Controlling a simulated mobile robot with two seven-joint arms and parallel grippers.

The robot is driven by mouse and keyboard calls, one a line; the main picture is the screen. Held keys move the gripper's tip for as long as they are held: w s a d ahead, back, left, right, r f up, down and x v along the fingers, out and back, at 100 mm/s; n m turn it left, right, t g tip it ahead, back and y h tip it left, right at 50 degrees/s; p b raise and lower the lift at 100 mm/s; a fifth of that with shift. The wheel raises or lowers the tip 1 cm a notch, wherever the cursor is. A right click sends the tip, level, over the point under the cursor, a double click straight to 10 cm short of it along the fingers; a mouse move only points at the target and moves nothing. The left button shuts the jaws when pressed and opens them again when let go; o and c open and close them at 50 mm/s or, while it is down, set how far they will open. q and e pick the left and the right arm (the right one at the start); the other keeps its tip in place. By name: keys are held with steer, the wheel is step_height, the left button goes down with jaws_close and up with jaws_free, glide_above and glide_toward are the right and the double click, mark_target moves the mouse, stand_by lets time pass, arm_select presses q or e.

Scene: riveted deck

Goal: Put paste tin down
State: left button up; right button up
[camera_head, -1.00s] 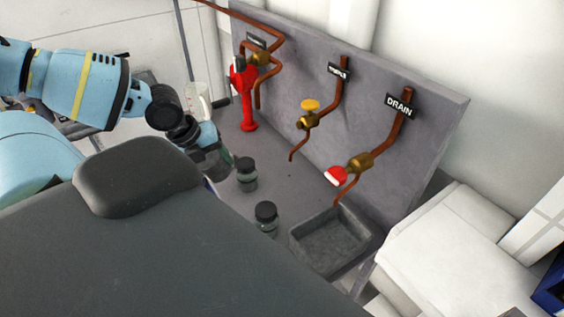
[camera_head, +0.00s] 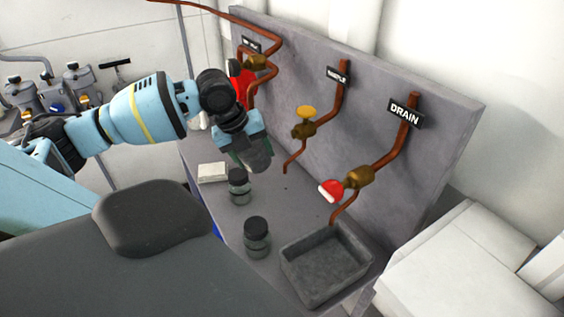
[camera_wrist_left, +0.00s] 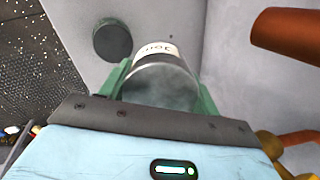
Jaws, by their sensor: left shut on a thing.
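My left gripper (camera_head: 251,158) hangs over the grey bench (camera_head: 262,193), in front of the back panel and to the right of a pale block. In the left wrist view its green fingers are shut on a metallic round tin (camera_wrist_left: 158,85) with a white label, partly lettered; I take it for the paste tin. In the head view the tin is largely hidden by the gripper. I cannot tell whether its base touches the bench. My right gripper is not in view.
Two dark-lidded jars (camera_head: 238,187) (camera_head: 257,238) stand near the bench's front edge. A grey basin (camera_head: 325,266) sits right, below the DRAIN pipe (camera_head: 405,130). A pale block (camera_head: 212,172) lies left. Copper pipes and valves (camera_head: 304,122) jut from the panel. Bench between jars and panel looks clear.

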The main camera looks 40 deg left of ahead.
arm_select(q)
steer(key=shift+w+d+r, duration=0.1)
steer(key=shift+w+d, duration=0.1)
steer(key=shift+w, duration=0.35)
steer(key=shift+w+d+r, duration=0.1)
steer(key=shift+w+d, duration=0.05)
steer(key=shift+w, duration=0.4)
steer(key=x, duration=1)
steer(key=shift+f+b, duration=0.25)
steer(key=shift+b, duration=0.05)
steer(key=shift+w+f+g, duration=0.1)
steer(key=shift+w+g, duration=0.2)
steer(key=shift+g, duration=0.1)
steer(key=shift+w+d+g+y+p, duration=0.1)
steer(key=shift+w+g+y+p, duration=0.15)
steer(key=shift+g+y+p, duration=0.35)
steer(key=shift+w+d+g, duration=0.1)
steer(key=shift+w+g, duration=0.05)
steer(key=shift+g, duration=0.65)
steer(key=shift+f, duration=1.5)
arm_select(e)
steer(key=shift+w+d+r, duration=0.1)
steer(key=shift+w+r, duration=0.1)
